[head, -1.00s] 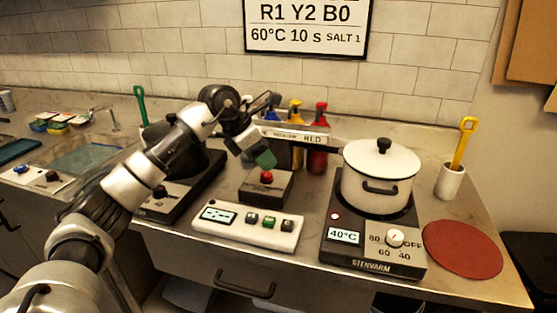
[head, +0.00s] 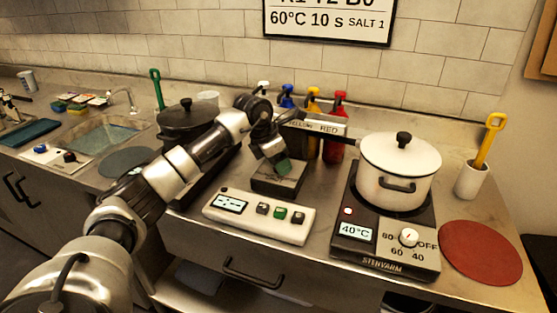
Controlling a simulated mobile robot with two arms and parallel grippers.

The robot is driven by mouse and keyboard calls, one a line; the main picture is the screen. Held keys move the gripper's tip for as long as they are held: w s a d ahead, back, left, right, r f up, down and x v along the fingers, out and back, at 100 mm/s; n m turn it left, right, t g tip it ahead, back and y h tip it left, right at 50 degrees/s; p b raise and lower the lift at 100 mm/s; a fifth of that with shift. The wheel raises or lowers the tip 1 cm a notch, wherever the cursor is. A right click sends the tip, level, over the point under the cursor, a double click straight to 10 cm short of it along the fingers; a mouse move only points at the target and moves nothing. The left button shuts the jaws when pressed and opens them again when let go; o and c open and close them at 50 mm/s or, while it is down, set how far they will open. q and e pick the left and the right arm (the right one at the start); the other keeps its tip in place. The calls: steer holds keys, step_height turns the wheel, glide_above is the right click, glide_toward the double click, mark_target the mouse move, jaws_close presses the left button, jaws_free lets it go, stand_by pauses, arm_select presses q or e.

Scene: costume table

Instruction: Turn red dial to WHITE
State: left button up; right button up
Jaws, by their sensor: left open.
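A low dark box (head: 290,182) stands behind the white button panel. The red dial on its top is hidden now behind my left gripper. My left gripper (head: 281,165) is open, pointing down, with its dark green fingertip right over the box top. I cannot tell whether the fingers touch the dial or are around it. No WHITE mark can be read on the box. My right gripper is not in view.
A white panel (head: 240,223) with several buttons lies in front of the box. A white pot (head: 380,182) on a hot plate reading 40°C (head: 356,230) stands to the right. A yellow bottle (head: 312,104) and a red bottle (head: 340,112) stand behind.

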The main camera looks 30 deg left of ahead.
arm_select(q)
steer(key=shift+f, duration=0.1)
steer(key=shift+c, duration=1.1)
steer(key=c, duration=0.7)
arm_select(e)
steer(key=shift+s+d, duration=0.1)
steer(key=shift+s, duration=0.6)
arm_select(q)
steer(key=shift+n, duration=0.4)
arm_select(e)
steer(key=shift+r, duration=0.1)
arm_select(q)
steer(key=shift+n+y, duration=0.3)
steer(key=shift+n, duration=0.2)
steer(key=shift+d+n+t+y+p, duration=0.1)
steer(key=shift+n+t+y+p, duration=0.35)
steer(key=shift+n, duration=0.75)
steer(key=shift+d+n+y, duration=0.1)
steer(key=shift+n+y, duration=0.85)
steer(key=shift+n, duration=1.35)
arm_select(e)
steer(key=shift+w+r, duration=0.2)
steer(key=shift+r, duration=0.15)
